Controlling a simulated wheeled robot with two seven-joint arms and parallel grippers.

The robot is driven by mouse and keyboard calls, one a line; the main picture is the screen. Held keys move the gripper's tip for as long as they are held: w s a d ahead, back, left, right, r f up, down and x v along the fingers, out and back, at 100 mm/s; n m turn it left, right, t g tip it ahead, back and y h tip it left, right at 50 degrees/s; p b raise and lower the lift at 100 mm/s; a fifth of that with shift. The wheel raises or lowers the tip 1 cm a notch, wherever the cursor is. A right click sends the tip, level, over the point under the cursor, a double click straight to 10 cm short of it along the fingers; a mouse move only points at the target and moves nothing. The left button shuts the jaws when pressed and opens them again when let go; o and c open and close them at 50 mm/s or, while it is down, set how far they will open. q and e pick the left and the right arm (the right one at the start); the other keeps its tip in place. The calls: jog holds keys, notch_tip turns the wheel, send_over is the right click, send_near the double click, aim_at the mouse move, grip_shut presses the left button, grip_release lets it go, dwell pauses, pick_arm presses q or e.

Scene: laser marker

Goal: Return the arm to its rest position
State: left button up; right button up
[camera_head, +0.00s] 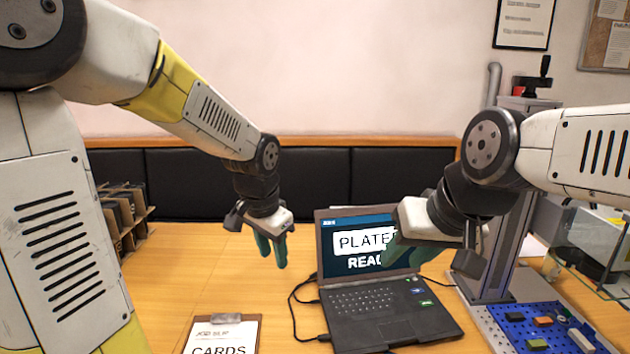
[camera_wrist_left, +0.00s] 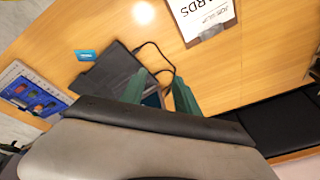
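My left gripper (camera_head: 272,248) hangs above the table, left of the laptop, with its green fingers pointing down. In the left wrist view its two fingers (camera_wrist_left: 160,94) stand apart with nothing held between them. My right gripper (camera_head: 398,252) is in front of the right part of the laptop screen. One green finger shows there, and its gap is hidden. The open laptop (camera_head: 372,302) reads "PLATE" and "REA", the rest covered by the right gripper. It also shows in the left wrist view (camera_wrist_left: 108,78).
A clipboard (camera_head: 222,338) reading "CARDS" lies at the front. A slotted wooden rack (camera_head: 128,222) stands at left. A blue tray (camera_head: 515,325) with small coloured pieces and a column-mounted machine (camera_head: 505,250) are at right. Cables lie beside the laptop. The table behind the left gripper is clear.

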pick_arm(q)
jog(key=s+a+r+n+t, duration=0.1)
jog(key=s+a+r+n, duration=0.1)
jog(key=s, duration=0.5)
jog(key=s+a+r+n+t+h, duration=0.1)
jog(key=s+a+r+n+t, duration=0.1)
jog(key=s+r+n, duration=0.3)
notch_tip(320, 180, up, 2)
jog(key=shift+s+a+h, duration=0.3)
jog(key=shift+s+a, duration=0.3)
jog(key=shift+s, duration=0.45)
